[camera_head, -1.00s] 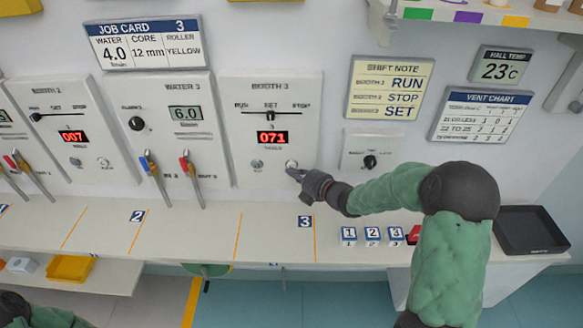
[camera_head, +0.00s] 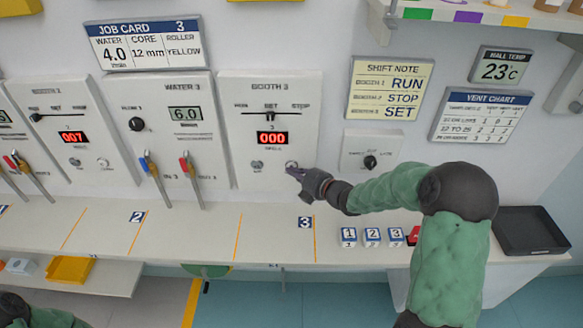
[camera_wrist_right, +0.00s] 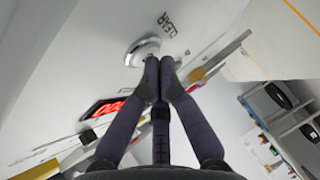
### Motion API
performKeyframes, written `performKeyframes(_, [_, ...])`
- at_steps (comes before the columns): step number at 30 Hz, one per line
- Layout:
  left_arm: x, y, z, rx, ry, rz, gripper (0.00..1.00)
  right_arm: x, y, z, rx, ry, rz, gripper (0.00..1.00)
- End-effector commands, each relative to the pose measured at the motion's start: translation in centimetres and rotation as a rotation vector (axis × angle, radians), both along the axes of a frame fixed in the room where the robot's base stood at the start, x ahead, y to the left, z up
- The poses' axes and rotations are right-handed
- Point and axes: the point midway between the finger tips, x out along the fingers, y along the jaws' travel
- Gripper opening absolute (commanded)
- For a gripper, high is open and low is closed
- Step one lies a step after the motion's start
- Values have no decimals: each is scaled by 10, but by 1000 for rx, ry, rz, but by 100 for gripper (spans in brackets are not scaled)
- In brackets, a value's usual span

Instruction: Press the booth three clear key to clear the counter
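The booth three panel (camera_head: 240,120) is on the wall in the middle of the head view. Its red counter (camera_head: 272,137) reads 000. The clear key (camera_head: 292,164) is a round pale button below the counter, partly covered by my gripper. My right gripper (camera_head: 293,173) is at this key. In the right wrist view the fingers (camera_wrist_right: 161,64) are together with nothing between them, and their tips are at the edge of the silver key (camera_wrist_right: 142,46) beside the word CLEAR. Whether they touch it I cannot tell. My left gripper is not visible.
Another round knob (camera_head: 257,164) is left of the clear key. The slider (camera_head: 270,113) above the counter stands at SET. Blue and red handled valves (camera_head: 187,165) are to the left. Numbered blocks (camera_head: 372,236) and a black tray (camera_head: 530,231) are on the shelf at right.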

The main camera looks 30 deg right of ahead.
Motion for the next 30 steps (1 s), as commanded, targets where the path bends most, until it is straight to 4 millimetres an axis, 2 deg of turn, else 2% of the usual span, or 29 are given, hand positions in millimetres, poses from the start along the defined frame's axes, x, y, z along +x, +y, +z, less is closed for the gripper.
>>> performKeyframes(11, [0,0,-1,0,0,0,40,0,0,0,-1,-1,-1,0])
performKeyframes(22, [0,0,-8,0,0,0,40,-12,7,-1,-1,-1,0,0])
performKeyframes(30, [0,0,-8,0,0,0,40,-13,8,0,-1,0,0,0])
